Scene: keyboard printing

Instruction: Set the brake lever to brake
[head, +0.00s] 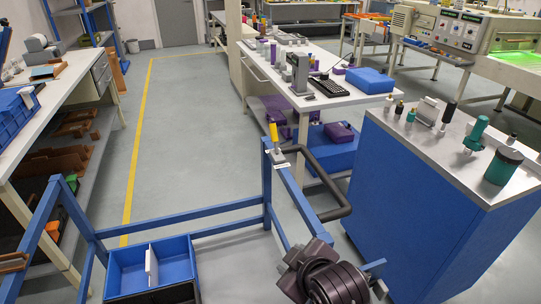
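The brake lever (273,133) has a yellow grip and stands nearly upright on a small metal bracket at the top of the blue cart frame (180,217). A dark gripper with a black ringed wrist, apparently my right gripper (300,264), is at the bottom, right of centre. It is well below the lever in the picture and apart from it. Its fingers cannot be made out clearly, and I see nothing held in it. My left gripper is not in view.
A black bent handle (337,212) sticks out from the cart frame, right of the lever. A blue divided bin (178,262) sits low in the cart. A blue cabinet (405,205) stands right, a white workbench (345,98) behind. Floor left of the lever is clear.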

